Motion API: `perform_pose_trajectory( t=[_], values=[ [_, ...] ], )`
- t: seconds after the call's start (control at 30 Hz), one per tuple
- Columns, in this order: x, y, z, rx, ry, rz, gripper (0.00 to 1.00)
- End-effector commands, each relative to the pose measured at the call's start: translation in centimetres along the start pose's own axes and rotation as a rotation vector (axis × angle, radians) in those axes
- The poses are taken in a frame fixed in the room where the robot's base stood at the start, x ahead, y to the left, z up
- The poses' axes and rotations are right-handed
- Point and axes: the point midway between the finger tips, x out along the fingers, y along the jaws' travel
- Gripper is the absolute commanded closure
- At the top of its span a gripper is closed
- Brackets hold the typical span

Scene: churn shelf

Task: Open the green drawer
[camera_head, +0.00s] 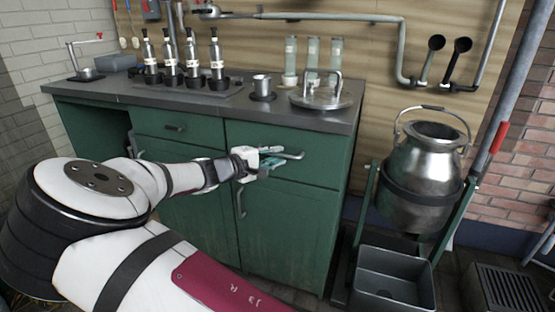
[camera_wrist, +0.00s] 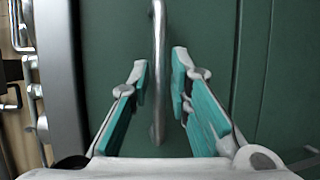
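The green drawer (camera_head: 322,151) is the upper right front of the green cabinet and looks shut. Its metal bar handle (camera_head: 291,156) runs across the front. In the wrist view the handle (camera_wrist: 158,40) stands upright in the picture against the green drawer front (camera_wrist: 205,25). My gripper (camera_head: 268,162) is at the drawer front, partly covering the handle's left part. In the wrist view my gripper (camera_wrist: 160,72) is open, with a teal-padded finger on each side of the handle. Gaps show between the handle and both pads, so it is not gripped.
Another green drawer (camera_head: 190,132) is to the left, with cabinet doors below. The grey countertop (camera_head: 210,102) holds dark bottles, a metal cup (camera_head: 262,85) and a round metal lid (camera_head: 326,96). A metal churn (camera_head: 424,180) and grey bin (camera_head: 393,283) stand to the right.

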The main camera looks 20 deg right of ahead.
Motion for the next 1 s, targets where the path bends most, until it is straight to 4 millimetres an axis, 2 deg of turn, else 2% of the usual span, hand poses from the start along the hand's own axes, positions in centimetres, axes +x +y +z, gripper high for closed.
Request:
perform_pose_trajectory(
  t=[0.17,0.47,0.53,0.57,0.87,1.0],
  values=[
    [1.2,0.0,0.0,0.0,0.0,0.0,0.82],
    [1.3,0.1,0.0,0.0,0.0,0.0,0.82],
    [1.3,0.1,0.0,0.0,0.0,0.0,0.98],
    [1.3,0.1,0.0,0.0,0.0,0.0,1.0],
    [1.2,0.0,0.1,-0.001,0.0,0.0,1.0],
    [0.3,-0.1,0.4,-0.003,0.001,0.0,1.0]
  ],
)
